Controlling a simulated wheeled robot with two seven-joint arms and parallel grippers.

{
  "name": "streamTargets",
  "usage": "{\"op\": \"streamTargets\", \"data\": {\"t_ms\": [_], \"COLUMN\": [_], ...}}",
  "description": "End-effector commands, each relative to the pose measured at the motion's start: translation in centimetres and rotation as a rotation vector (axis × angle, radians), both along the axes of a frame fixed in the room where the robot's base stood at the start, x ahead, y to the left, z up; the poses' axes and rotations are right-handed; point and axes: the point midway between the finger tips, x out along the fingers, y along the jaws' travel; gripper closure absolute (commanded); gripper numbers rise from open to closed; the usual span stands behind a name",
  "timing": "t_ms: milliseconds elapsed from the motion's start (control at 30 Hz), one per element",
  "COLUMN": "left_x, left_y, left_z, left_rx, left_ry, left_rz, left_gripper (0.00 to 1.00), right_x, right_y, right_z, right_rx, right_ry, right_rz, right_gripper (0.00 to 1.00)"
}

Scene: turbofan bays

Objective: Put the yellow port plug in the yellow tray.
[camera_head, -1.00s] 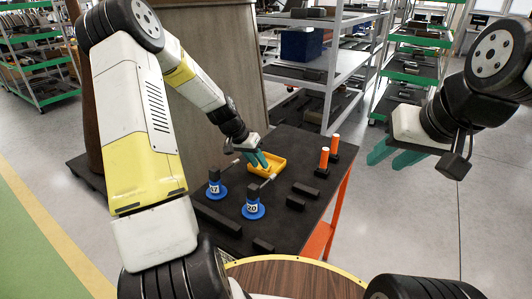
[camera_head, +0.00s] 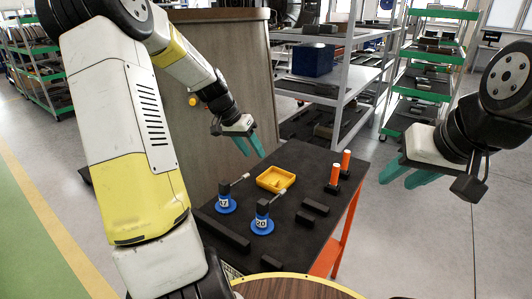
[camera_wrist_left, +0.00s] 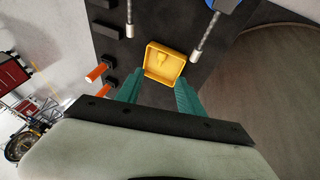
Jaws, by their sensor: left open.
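The yellow tray (camera_head: 262,184) lies on the dark tabletop, and it also shows in the left wrist view (camera_wrist_left: 149,68). A small yellow lump, which looks like the yellow port plug (camera_wrist_left: 162,57), lies inside the tray, apart from my fingers. In the head view it blends with the tray. My left gripper (camera_head: 250,148) is open and empty, above and behind the tray. In the left wrist view its teal fingers (camera_wrist_left: 157,85) stand apart, pointing toward the tray. My right gripper (camera_head: 396,182) hangs right of the table with its teal fingers apart and nothing between them.
Two blue-based stands marked 17 (camera_head: 226,204) and 20 (camera_head: 262,224), each with a thin rod, stand in front of the tray. Two orange posts (camera_head: 345,160) stand to its right. Black blocks (camera_head: 315,206) lie nearby. A small round yellow thing (camera_head: 193,100) shows against the tall cabinet (camera_head: 250,80).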

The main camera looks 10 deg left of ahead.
Motion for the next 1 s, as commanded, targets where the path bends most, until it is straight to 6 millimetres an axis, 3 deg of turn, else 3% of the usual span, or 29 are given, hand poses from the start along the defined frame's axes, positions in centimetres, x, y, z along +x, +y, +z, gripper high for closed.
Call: {"op": "streamTargets", "data": {"t_ms": [167, 400, 600, 800, 1000], "left_x": [-2.8, -10.7, -17.9, -23.5, -25.7], "left_y": [-1.8, -4.8, -6.2, -6.7, -6.8], "left_z": [3.4, 9.6, 13.0, 13.9, 13.7], "left_rx": [0.073, 0.178, 0.172, 0.105, 0.062], "left_ry": [-0.004, -0.052, -0.123, -0.176, -0.192], "left_rz": [0.014, 0.109, 0.213, 0.293, 0.325], "left_gripper": [0.55, 0.55, 0.55, 0.55, 0.55], "right_x": [0.0, 0.0, 0.0, 0.0, 0.0], "right_y": [0.0, 0.0, 0.0, 0.0, 0.0], "right_z": [0.0, 0.0, 0.0, 0.0, 0.0], "right_rx": [0.000, 0.000, 0.000, 0.000, 0.000], "right_ry": [0.000, 0.000, 0.000, 0.000, 0.000], "right_rz": [0.000, 0.000, 0.000, 0.000, 0.000], "right_gripper": [0.64, 0.64, 0.64, 0.64, 0.64]}}
